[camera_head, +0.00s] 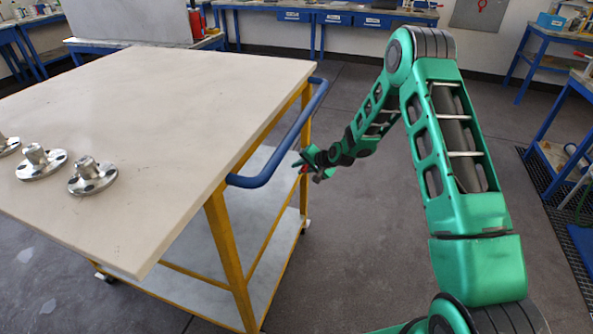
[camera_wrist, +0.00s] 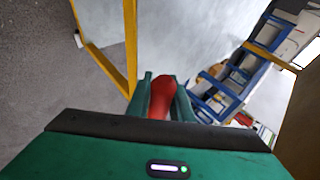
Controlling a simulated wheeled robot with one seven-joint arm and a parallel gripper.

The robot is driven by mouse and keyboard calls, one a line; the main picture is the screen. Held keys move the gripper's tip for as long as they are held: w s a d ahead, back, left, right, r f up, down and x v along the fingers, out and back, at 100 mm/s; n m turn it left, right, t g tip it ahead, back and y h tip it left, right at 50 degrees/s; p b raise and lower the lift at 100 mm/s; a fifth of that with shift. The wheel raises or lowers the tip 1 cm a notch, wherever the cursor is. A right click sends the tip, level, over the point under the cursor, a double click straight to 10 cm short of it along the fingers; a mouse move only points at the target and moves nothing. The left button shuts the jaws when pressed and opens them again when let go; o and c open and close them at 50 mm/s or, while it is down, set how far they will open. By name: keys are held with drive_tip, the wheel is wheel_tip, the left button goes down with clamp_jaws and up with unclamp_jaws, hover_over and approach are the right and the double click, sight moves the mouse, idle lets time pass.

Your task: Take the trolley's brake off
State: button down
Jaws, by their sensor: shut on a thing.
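The trolley (camera_head: 150,120) stands at the left in the head view, with a pale top, a yellow frame, a lower shelf (camera_head: 180,287) and a blue push handle (camera_head: 299,130). My gripper (camera_head: 307,168) reaches in beside the trolley's handle end, below the height of the top. In the wrist view my gripper (camera_wrist: 162,97) has its two green fingers closed on either side of a red lever (camera_wrist: 161,98), which I take as the brake. Only a small bit of red shows at the fingertips in the head view. The lever's lower part is hidden behind the gripper body.
Several metal flanged pieces, one of them a flanged vessel (camera_head: 92,178), stand on the trolley top's left. Blue-legged benches line the back and right. A blue bench with items shows in the wrist view (camera_wrist: 240,75). The floor (camera_head: 350,240) between trolley and arm is clear.

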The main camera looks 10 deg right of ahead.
drive_tip(key=shift+w+d+r, duration=0.15)
drive_tip(key=shift+d, duration=0.05)
drive_tip(key=c, duration=1.6)
unclamp_jaws()
drive_tip(key=v, duration=1)
drive_tip(key=shift+s+d+r, duration=0.1)
drive_tip(key=shift+s+r, duration=0.05)
drive_tip(key=shift+s, duration=0.1)
